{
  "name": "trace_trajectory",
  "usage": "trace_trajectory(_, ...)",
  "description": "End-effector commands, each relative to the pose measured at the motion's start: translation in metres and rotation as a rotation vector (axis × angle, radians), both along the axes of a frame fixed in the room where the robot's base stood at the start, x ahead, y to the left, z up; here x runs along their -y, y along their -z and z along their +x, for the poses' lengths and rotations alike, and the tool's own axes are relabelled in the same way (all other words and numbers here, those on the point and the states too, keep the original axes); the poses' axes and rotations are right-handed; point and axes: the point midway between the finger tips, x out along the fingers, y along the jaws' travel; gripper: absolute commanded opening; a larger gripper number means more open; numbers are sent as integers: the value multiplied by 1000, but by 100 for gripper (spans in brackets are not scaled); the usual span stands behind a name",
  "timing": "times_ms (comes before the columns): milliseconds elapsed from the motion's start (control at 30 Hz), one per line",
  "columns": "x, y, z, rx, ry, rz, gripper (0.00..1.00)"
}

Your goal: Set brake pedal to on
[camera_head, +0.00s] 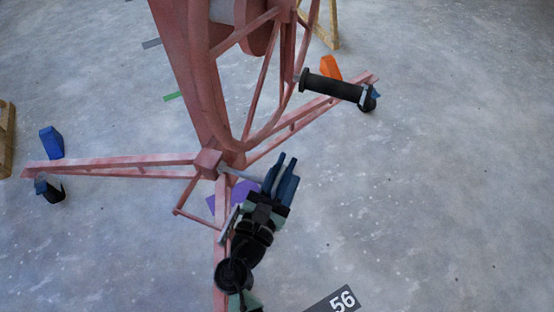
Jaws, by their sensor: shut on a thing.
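The brake pedal (241,175) appears as a thin grey bar that sticks out to the right from the hub at the base of the red panel lift (193,75). Its outer end meets my gripper's fingers, which hide the tip. My gripper (285,168), with dark blue fingers, is to the right of the hub and shut on the pedal. The exact grip is hard to see at this size. I cannot tell from this view whether the pedal is on or off.
The lift's red legs spread left (115,165) and upper right. A black crank handle (330,86) stands out above my gripper. Blue (51,142), orange (331,68) and purple (217,203) pieces show near the legs. The concrete floor to the right is clear.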

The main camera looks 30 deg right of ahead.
Motion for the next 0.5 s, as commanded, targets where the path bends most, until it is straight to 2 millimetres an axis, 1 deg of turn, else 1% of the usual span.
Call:
trace_trajectory(33, -5, 16, 0, 29, -14, 36, 0)
trace_trajectory(100, -3, 25, -1, 75, -14, 77, 0)
trace_trajectory(300, -2, 45, -3, 194, -15, 183, 0)
trace_trajectory(500, -2, 59, -2, 262, -16, 243, 0)
